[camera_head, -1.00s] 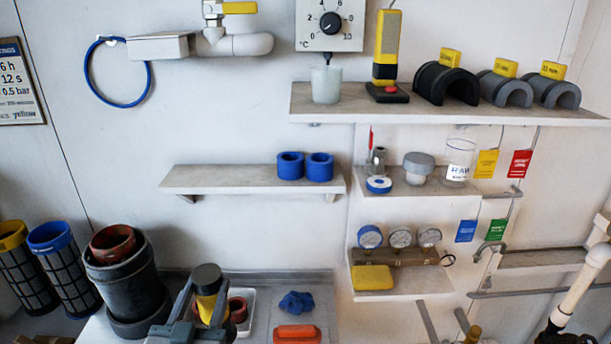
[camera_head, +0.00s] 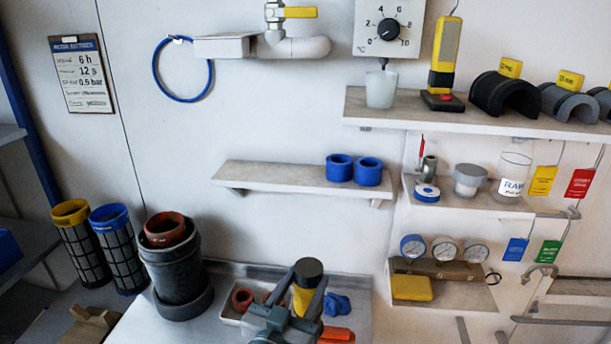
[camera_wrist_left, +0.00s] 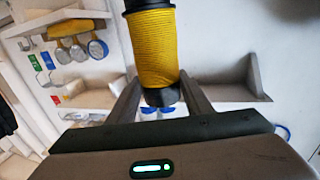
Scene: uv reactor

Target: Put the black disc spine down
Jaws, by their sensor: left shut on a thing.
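My left gripper (camera_head: 303,290) is in the lower middle of the head view, above the bench. It is shut on the black disc spine (camera_head: 308,268), an upright cylinder with a black top and a yellow ribbed body. In the left wrist view the yellow ribbed stack (camera_wrist_left: 155,48) stands between the two fingers, with black at both ends. The lower end is hidden by the gripper in the head view, so I cannot tell its height above the bench. My right gripper is not in view.
A white tray (camera_head: 228,318) with red rings sits left of the gripper. A blue cloth-like item (camera_head: 338,304) and an orange item (camera_head: 337,334) lie on its right. A dark grey housing (camera_head: 175,270) stands at the bench's left. The wall shelf (camera_head: 270,177) has free room on its left.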

